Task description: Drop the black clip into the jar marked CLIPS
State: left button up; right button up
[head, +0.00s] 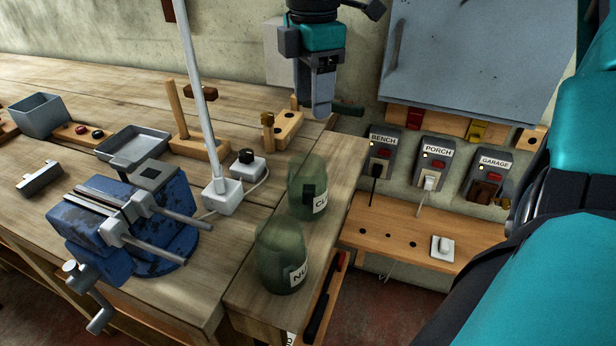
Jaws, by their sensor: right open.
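The green glass jar (303,170) with a label reading "CL…" stands on the narrow wooden ledge at the bench's right end. A small black piece, which looks like the black clip (308,195), shows dark against this jar's left-middle, beside the label. It appears to be inside the glass, but I cannot tell whether it rests on the bottom. My right gripper (320,110) hangs pointing down above and behind the jar, apart from it. It is open, with nothing visible between its fingers. My left gripper is out of view.
A second green jar (282,258), labelled "NU…", stands nearer on the ledge. A blue vise (130,215), a white post (200,100) and a grey tray (133,147) are to the left. Switch boxes marked BENCH (381,150), PORCH (436,162) and GARAGE (491,174) line the wall.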

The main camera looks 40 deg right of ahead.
notch_tip(320, 180, up, 9)
jog(key=shift+f, duration=0.2)
dwell(0.5)
